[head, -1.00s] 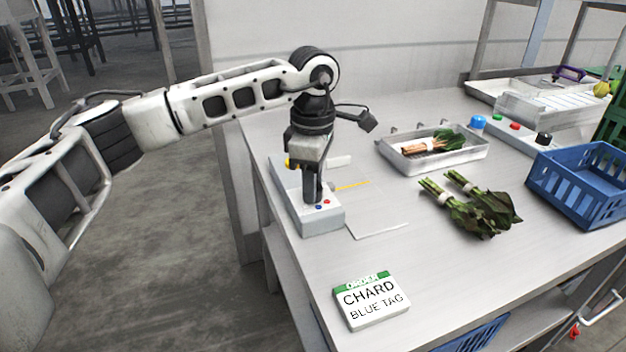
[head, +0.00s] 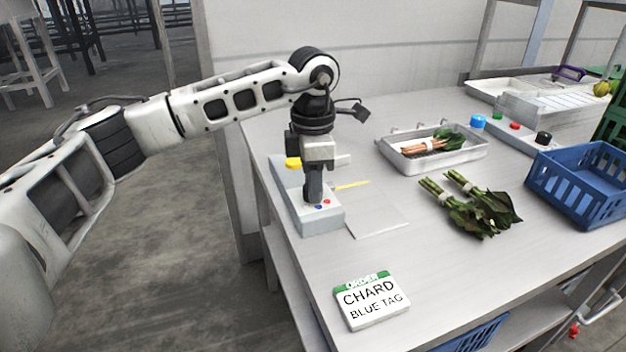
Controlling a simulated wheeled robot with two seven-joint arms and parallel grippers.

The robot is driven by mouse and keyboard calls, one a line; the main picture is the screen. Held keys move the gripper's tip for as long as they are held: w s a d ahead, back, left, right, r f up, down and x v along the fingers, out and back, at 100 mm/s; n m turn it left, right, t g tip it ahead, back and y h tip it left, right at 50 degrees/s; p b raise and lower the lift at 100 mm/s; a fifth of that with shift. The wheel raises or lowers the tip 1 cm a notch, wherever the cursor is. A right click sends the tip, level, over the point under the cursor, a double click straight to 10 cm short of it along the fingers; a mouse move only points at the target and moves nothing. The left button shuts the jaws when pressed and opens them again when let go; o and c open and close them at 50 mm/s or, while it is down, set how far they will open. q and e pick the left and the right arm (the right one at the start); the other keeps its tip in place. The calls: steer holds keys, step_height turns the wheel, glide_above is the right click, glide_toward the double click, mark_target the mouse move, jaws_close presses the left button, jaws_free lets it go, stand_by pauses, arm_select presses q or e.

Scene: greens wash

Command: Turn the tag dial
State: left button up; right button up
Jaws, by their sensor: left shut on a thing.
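The tag machine (head: 318,225) is a grey box near the table's left edge, with small blue and red dots on its top and a yellow part (head: 292,163) at its far end. My left gripper (head: 314,200) points down onto the box top, shut on the dial. The dial itself is hidden by the fingers. The order card (head: 370,302) at the table's front reads "CHARD BLUE TAG". My right gripper is not in view.
Two bunches of greens (head: 478,208) lie mid-table. A metal tray (head: 462,158) behind them holds another bunch. A blue crate (head: 570,200) stands at the right. A pale sheet (head: 378,220) lies beside the box.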

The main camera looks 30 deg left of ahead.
arm_select(q)
steer(key=o, duration=1)
steer(key=shift+r, duration=0.1)
step_height(320, 180, up, 16)
steer(key=shift+f+p, duration=0.1)
steer(key=shift+p, duration=0.4)
